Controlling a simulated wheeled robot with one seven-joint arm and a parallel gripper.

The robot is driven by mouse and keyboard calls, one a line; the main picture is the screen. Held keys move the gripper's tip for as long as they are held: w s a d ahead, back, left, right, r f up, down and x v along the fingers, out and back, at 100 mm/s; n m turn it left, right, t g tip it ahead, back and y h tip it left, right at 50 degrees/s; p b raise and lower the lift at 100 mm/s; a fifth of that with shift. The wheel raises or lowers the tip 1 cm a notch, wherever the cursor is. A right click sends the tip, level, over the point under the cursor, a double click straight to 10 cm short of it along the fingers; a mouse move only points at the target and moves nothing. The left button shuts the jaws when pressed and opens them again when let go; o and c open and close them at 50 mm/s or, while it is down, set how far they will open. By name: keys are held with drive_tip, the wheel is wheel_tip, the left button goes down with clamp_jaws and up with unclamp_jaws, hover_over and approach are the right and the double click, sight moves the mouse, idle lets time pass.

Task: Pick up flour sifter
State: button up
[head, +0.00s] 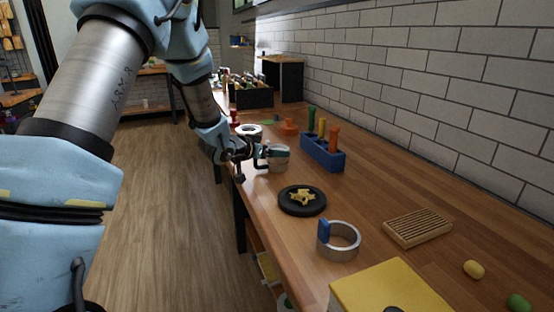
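A small grey cup-shaped thing with a dark teal part on its near-left side, which looks like the flour sifter (279,160), stands upright near the left edge of the wooden table (380,185). My gripper (259,156) reaches in from the left at the height of the sifter. Its fingers are at the sifter's left side, by the teal part. The fingers are small and dark here, so I cannot tell whether they are closed on it or only beside it.
A blue holder (322,158) with coloured pegs stands right of the sifter. Nearer are a black disc with a yellow shape (302,200), a metal ring with a blue grip (339,241), a ridged wooden board (418,228) and a yellow block (388,287). A brick wall (430,80) bounds the right.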

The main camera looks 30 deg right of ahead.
sight(278, 148)
drive_tip(key=shift+p+x, duration=0.4)
drive_tip(key=shift+x, duration=1.55)
drive_tip(key=c, duration=1.5)
drive_tip(key=shift+r, duration=0.1)
